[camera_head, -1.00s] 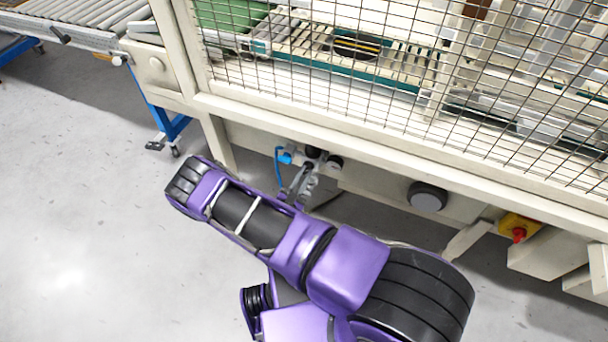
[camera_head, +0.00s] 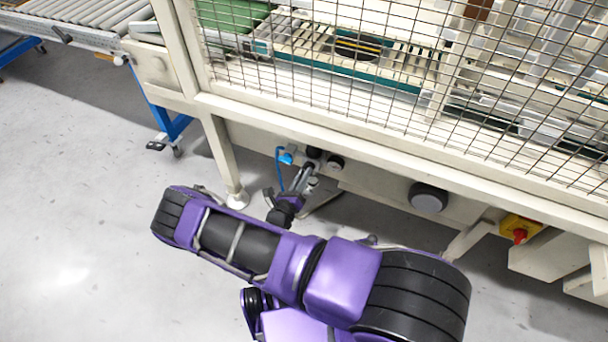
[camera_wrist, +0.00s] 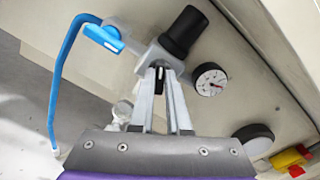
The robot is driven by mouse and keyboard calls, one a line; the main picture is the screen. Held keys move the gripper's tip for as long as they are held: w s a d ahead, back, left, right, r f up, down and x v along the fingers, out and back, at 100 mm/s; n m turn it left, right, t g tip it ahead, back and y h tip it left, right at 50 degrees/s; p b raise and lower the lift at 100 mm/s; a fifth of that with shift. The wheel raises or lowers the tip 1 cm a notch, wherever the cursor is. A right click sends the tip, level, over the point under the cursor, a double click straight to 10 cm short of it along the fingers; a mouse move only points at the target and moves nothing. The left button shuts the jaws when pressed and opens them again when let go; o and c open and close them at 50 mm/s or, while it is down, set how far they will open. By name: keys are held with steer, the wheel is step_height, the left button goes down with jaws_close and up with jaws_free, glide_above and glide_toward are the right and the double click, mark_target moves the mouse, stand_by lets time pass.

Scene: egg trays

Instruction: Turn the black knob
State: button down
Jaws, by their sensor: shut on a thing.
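The black knob (camera_wrist: 184,31) is a ribbed cylinder on a grey valve unit (camera_wrist: 133,36) in the wrist view. It also shows as a dark spot under the machine frame in the head view (camera_head: 314,152). My gripper (camera_wrist: 160,72) is at the valve unit, with its tips just below the large knob. The fingers are close together with a small dark part between them. I cannot tell whether that part belongs to the knob. In the head view my gripper (camera_head: 306,174) is small and partly merges with the unit.
A round gauge (camera_wrist: 210,80) sits right beside the fingers. A blue hose (camera_wrist: 61,75) with a blue fitting is at the left. A dark round disc (camera_head: 428,197) and a red-yellow emergency stop (camera_head: 519,236) are further right. Mesh fencing (camera_head: 350,70) stands above; floor at left is clear.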

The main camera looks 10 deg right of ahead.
steer(key=shift+n, duration=1.2)
steer(key=c, duration=0.9)
jaws_free()
steer(key=shift+s+a, duration=0.1)
steer(key=shift+a, duration=0.05)
steer(key=p+v, duration=0.1)
steer(key=v, duration=1.6)
